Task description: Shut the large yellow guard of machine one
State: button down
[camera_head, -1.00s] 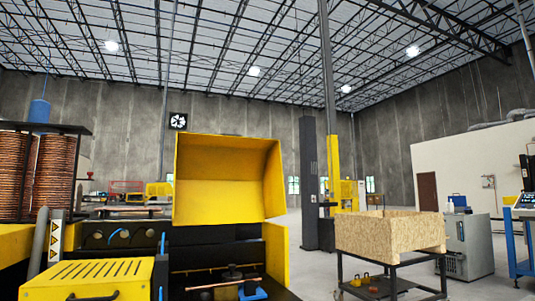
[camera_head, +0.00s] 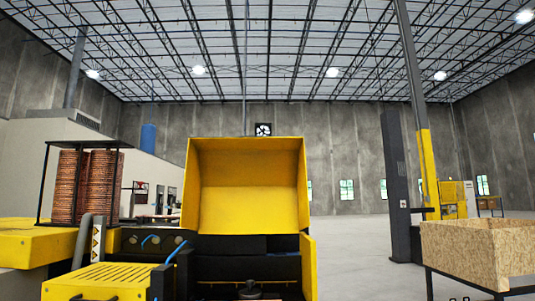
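The large yellow guard (camera_head: 248,185) stands raised and open in the middle of the view, its hollow inner side facing me. Below it is the dark open work area of the machine (camera_head: 250,262), with a dark round part (camera_head: 250,291) at the bottom edge. A smaller yellow slotted cover (camera_head: 105,280) with a dark handle sits at the lower left of the machine. I cannot read any number on the machine. My gripper is not in view.
Copper coils (camera_head: 86,187) stand in a dark rack at the left. A chipboard crate (camera_head: 480,250) on a dark cart stands at the lower right. A dark column (camera_head: 400,190) and a yellow post (camera_head: 428,165) rise behind. Open floor (camera_head: 358,255) lies between machine and crate.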

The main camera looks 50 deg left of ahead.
aim_at(241, 185)
jog(key=u, duration=0.5)
jog(key=i, duration=0.8)
jog(key=u, duration=1)
jog(key=i, duration=0.55)
jog(key=u, duration=0.3)
